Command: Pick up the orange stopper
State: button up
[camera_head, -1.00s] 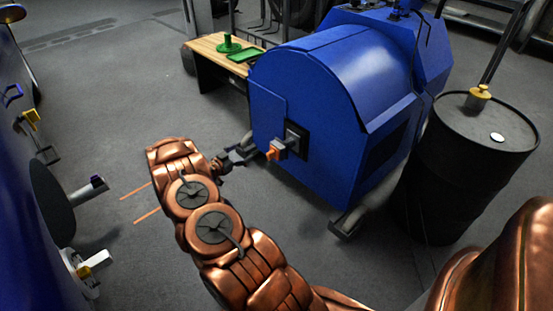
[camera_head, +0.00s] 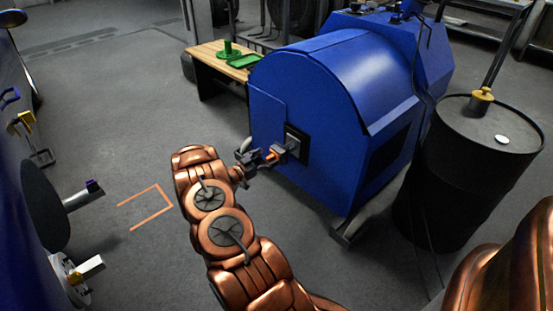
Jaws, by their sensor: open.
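The orange stopper (camera_head: 272,156) is a small orange piece on a grey fitting (camera_head: 292,143) that sticks out of the front face of the blue machine (camera_head: 340,105). My gripper (camera_head: 262,158) is open, with its dark fingers at the stopper. One finger shows on the near side and one on the far side. The fingers partly hide the stopper, and I cannot tell whether they touch it.
A wooden bench (camera_head: 202,60) with a green tray (camera_head: 244,61) and a green stand (camera_head: 228,49) is behind. A dark disc with a shaft (camera_head: 48,207) is at left.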

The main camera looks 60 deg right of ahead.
jog(key=shift+x, duration=0.95)
jog(key=shift+c, duration=0.2)
jog(key=c, duration=1.3)
jog(key=shift+o, duration=0.2)
